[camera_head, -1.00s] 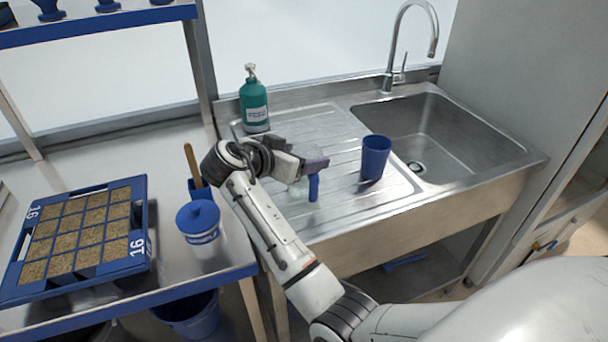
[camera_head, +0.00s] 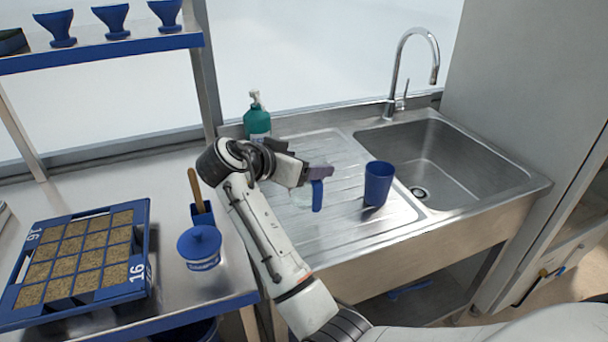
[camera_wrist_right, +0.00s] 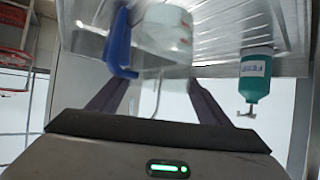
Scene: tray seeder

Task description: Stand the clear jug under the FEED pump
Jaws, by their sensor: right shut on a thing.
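The clear jug (camera_head: 301,197) has a blue handle (camera_head: 317,196) and is at the drainboard, left of the blue cup. My right gripper (camera_head: 318,173) is shut on it near its top. Whether its base touches the drainboard is unclear. In the right wrist view the jug (camera_wrist_right: 165,35) lies beyond the two fingers (camera_wrist_right: 158,92), handle at left. A teal pump bottle (camera_head: 257,122) with a pale nozzle stands at the drainboard's back left, its lower part hidden by my arm. It also shows in the wrist view (camera_wrist_right: 256,75); its label is unreadable. My left gripper is not in view.
The blue cup (camera_head: 378,184) stands right of the jug, beside the sink basin (camera_head: 430,150) and tap (camera_head: 397,75). Blue funnels (camera_head: 112,20) sit on the shelf.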

